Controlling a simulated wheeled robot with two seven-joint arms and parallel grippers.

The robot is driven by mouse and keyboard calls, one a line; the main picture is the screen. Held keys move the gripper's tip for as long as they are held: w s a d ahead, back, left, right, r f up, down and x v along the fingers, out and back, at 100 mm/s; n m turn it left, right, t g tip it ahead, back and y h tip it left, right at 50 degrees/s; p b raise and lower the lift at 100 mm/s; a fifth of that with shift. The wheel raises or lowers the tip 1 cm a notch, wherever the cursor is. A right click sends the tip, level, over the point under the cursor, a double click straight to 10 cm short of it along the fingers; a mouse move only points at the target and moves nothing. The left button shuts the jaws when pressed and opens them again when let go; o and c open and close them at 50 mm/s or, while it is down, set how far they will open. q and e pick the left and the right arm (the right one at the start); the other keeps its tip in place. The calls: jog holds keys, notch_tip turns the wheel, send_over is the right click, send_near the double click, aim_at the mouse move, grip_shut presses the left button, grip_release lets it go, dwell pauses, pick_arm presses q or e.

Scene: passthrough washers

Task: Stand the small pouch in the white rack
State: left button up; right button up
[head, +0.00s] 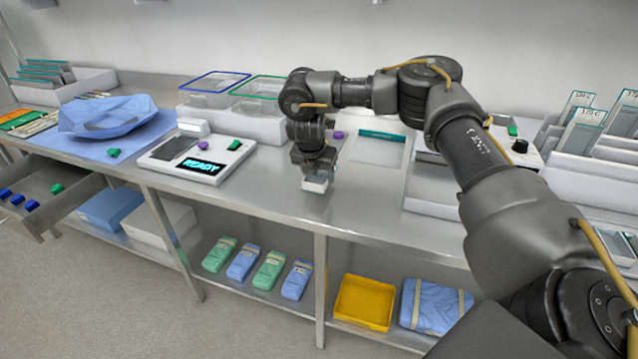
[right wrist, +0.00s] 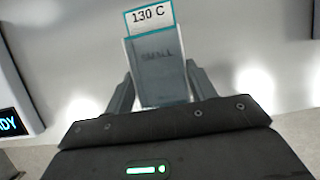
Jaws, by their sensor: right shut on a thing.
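The small pouch (right wrist: 158,72) is grey with a teal edge, marked "SMALL", with a white "130 C" label at its top. My right gripper (head: 316,178) is shut on it; the pouch stands between both fingers in the right wrist view. In the head view only a small pale part of the pouch (head: 315,185) shows below the gripper, over the front half of the steel bench. A white rack (head: 590,178) at the right holds upright labelled pouches. Another white rack (head: 88,88) at the far left holds teal-edged pouches. My left gripper is not in view.
The sealer-like device (head: 165,165) reading "READY" lies left of the gripper. Clear bins (head: 262,90) stand behind it. A flat teal-topped pouch (head: 377,153) and white trays (head: 430,185) lie right. Bare bench (head: 290,205) surrounds the gripper. An open drawer (head: 75,190) juts out at left.

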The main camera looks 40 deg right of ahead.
aim_at(317, 176)
jog(key=shift+w+d+f, duration=0.1)
jog(key=shift+f, duration=0.1)
jog(key=shift+d+f, duration=0.1)
jog(key=shift+f, duration=0.25)
notch_tip(317, 176, down, 2)
jog(key=shift+w+f, duration=0.1)
jog(key=shift+f, duration=0.2)
jog(key=o, duration=0.9)
jog(key=shift+f, duration=0.1)
jog(key=shift+o, duration=0.2)
jog(key=shift+r, duration=0.25)
jog(key=v, duration=1)
jog(key=shift+r, duration=0.25)
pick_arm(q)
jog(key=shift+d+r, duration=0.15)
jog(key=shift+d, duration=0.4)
pick_arm(e)
jog(key=shift+s+a+r, duration=0.25)
jog(key=shift+a+r, duration=0.1)
jog(key=shift+r, duration=0.25)
